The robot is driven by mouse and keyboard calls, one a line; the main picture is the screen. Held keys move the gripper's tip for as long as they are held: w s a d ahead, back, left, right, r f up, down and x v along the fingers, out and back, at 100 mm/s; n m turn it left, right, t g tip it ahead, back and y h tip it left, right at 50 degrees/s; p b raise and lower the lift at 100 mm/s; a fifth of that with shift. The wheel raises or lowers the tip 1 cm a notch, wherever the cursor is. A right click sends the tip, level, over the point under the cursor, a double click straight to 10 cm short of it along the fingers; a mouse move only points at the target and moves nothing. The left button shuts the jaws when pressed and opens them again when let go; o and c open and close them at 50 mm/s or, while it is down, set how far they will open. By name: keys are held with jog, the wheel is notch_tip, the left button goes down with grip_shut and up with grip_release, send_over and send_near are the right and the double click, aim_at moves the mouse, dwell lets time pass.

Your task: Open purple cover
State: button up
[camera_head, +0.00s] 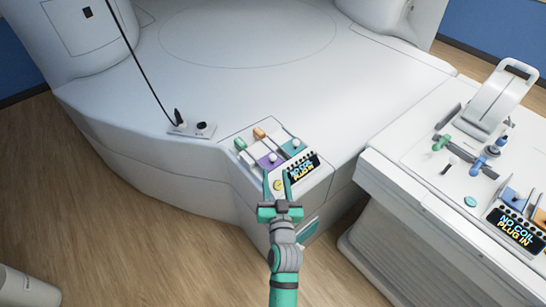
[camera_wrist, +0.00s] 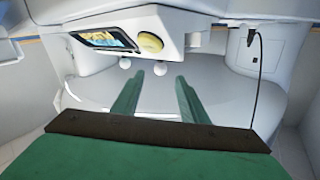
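The purple cover (camera_head: 266,161) is a small flat flap with a pale round knob on it, on the magnet's corner panel in the head view. It looks closed. A teal cover (camera_head: 291,148) with a similar knob is to its right. My gripper (camera_head: 277,175) is open, its two green fingers apart, and appears just in front of the purple cover. Two white knobs lie beyond the fingertips there; the purple surface is not visible.
A cable plugs into a socket block (camera_head: 191,129) at left. The patient table (camera_head: 395,165) stands at right.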

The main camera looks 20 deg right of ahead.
aim_at(273, 161)
jog(key=x, duration=0.8)
jog(key=shift+w, duration=0.2)
